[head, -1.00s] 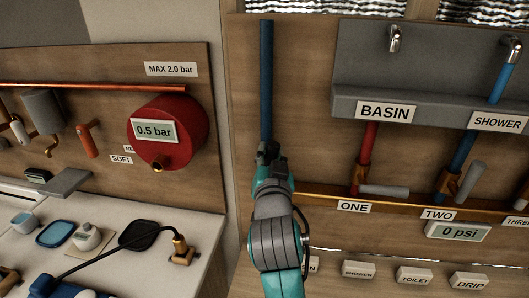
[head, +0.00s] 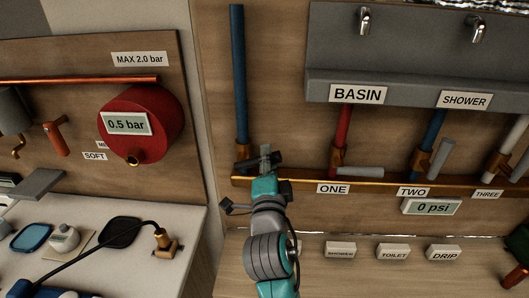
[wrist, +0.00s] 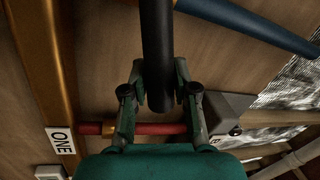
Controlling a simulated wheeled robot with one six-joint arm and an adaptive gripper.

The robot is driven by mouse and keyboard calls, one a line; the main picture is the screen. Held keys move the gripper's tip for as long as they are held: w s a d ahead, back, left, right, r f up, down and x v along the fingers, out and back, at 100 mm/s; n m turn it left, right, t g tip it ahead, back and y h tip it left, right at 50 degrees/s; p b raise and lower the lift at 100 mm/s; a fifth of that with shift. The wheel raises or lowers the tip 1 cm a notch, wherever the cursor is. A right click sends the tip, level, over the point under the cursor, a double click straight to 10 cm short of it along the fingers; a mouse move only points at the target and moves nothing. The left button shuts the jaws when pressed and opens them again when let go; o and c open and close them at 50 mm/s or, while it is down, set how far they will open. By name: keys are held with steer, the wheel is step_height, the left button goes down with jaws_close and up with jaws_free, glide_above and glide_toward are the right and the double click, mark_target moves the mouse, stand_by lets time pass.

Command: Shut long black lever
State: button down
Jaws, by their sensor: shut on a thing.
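The long black lever (wrist: 158,35) runs down from the top of the wrist view, and its rounded end lies between my fingers. My gripper (wrist: 160,88) is shut on the lever near that end. In the head view my gripper (head: 264,160) is at the foot of the tall blue pipe (head: 238,75), just left of the red pipe. A dark bar beside the fingers there looks like part of the lever (head: 245,166). My gripper hides most of it, so its exact angle and its pivot are unclear.
A copper pipe (head: 310,182) runs right from the gripper, with grey-handled valves marked ONE, TWO and THREE. The red pipe (head: 344,125) rises to the grey BASIN shelf (head: 400,88). The 0 psi display (head: 431,207) and labelled blocks sit lower right. A red tank (head: 145,120) is left.

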steer(key=shift+d+f+m+h, duration=0.15)
steer(key=shift+f+m+h, duration=0.4)
steer(key=shift+m, duration=0.65)
steer(key=shift+d+f+m+h, duration=0.1)
steer(key=shift+f+m+h, duration=0.15)
steer(key=shift+f+m, duration=0.75)
steer(key=shift+r+m, duration=0.15)
steer(key=shift+m, duration=0.15)
steer(key=c, duration=0.9)
jaws_free()
steer(key=shift+o, duration=0.2)
steer(key=s+f, duration=0.2)
steer(key=s, duration=0.9)
steer(key=shift+s+a+f, duration=0.15)
steer(key=shift+s+a, duration=0.1)
steer(key=shift+s, duration=0.15)
